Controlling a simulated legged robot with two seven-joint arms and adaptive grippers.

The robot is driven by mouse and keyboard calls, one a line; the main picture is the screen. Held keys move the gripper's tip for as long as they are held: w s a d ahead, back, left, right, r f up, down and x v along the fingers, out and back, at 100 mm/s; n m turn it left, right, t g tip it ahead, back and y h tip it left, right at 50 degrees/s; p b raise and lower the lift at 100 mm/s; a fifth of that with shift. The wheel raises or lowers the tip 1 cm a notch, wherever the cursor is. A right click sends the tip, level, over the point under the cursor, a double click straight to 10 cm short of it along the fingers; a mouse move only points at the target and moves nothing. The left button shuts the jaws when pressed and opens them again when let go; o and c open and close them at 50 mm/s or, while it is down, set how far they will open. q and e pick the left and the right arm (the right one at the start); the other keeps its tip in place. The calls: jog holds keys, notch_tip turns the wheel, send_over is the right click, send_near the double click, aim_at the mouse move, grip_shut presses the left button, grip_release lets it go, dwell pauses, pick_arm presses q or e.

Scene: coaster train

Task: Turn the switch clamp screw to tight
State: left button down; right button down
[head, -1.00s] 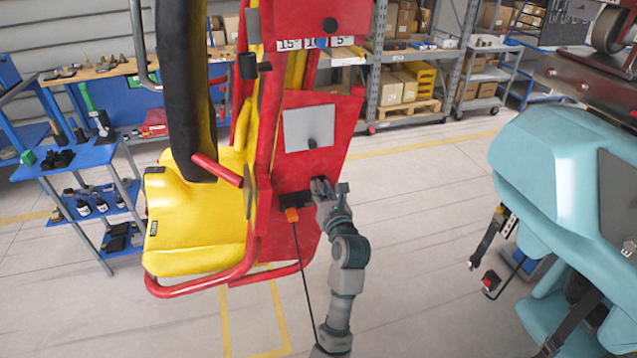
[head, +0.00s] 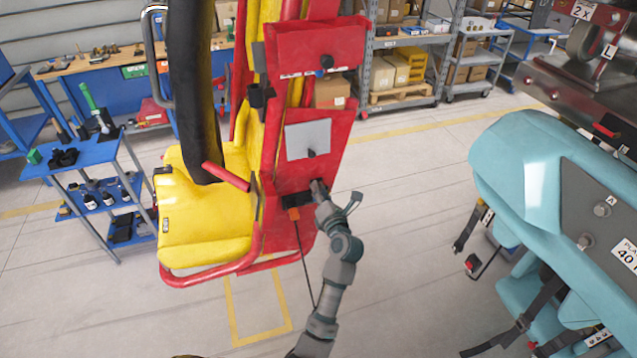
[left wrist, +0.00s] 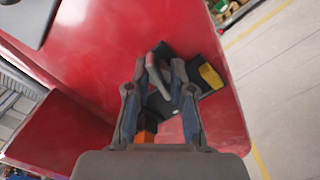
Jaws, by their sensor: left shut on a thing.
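A black switch box (head: 296,199) sits low on the red panel of the yellow-and-red seat unit. An orange connector (head: 294,214) with a black cable hangs under it. My left gripper (head: 318,188) is at the box's right end. In the left wrist view the gripper (left wrist: 162,78) is closed around a small grey piece with a reddish tip (left wrist: 153,68), apparently the clamp screw. The black box (left wrist: 188,68), its yellow end (left wrist: 211,76) and the orange connector (left wrist: 146,127) show around the fingers. The fingers partly hide the screw, so its tightness cannot be read. My right gripper is not in view.
The seat's yellow cushion (head: 205,235) and red tube rail (head: 215,277) are left of my arm. A teal seat unit (head: 525,170) stands at the right. A blue cart (head: 90,160) is at the left. Open floor lies between the units.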

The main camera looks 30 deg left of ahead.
pick_arm(q)
jog(key=m+p, duration=0.4)
jog(key=p, duration=0.1)
jog(key=m+p, duration=0.1)
jog(key=p, duration=0.2)
jog(key=shift+d+r+m, duration=0.1)
jog(key=shift+r+m, duration=0.15)
jog(key=shift+m, duration=0.15)
jog(key=shift+f+m+p, duration=0.1)
jog(key=shift+m+p, duration=0.25)
jog(key=shift+m, duration=0.05)
jog(key=shift+f+m, duration=0.1)
jog(key=shift+m, duration=0.8)
jog(key=shift+f+m, duration=0.15)
jog(key=shift+m, duration=1.75)
jog(key=shift+f, duration=0.1)
